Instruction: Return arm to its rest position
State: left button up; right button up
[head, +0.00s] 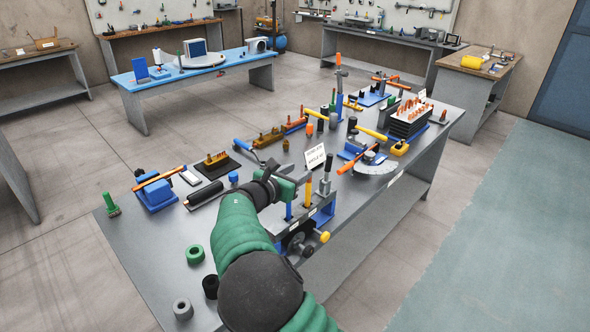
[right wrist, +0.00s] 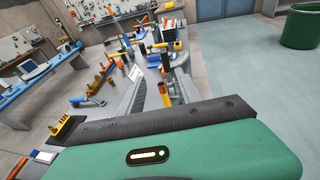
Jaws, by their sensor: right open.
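My right arm, green with dark joints, reaches from the bottom of the head view over the near part of the grey workbench (head: 150,255). My right gripper (head: 298,183) is open, low over the bench near its front edge. It is close beside a holder (head: 312,216) with upright orange- and blue-handled tools. I cannot tell whether it touches them. Nothing shows clearly between its fingers. In the right wrist view, a green casing with a small light strip fills the bottom. My left arm and gripper are not in view.
A blue table (head: 190,72) is behind.

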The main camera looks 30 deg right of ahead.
jog(key=s+a+f+m+g+y, duration=0.35)
jog(key=s+f+m+y, duration=0.5)
jog(key=s+f, duration=0.65)
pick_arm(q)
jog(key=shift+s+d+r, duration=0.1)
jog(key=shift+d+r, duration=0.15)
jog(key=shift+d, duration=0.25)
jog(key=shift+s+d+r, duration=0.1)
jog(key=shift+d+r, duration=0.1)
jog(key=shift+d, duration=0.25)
pick_arm(e)
jog(key=s+a+f+m+y, duration=0.2)
jog(key=s+a+m, duration=0.4)
jog(key=s+m, duration=0.1)
jog(key=s+a+f+m+y, duration=0.2)
jog(key=s+a+m+y, duration=0.1)
jog(key=s+a+m, duration=0.3)
jog(key=shift+s+a+m+g, duration=0.2)
jog(key=shift+s+m+g, duration=0.25)
jog(key=shift+s+m, duration=0.7)
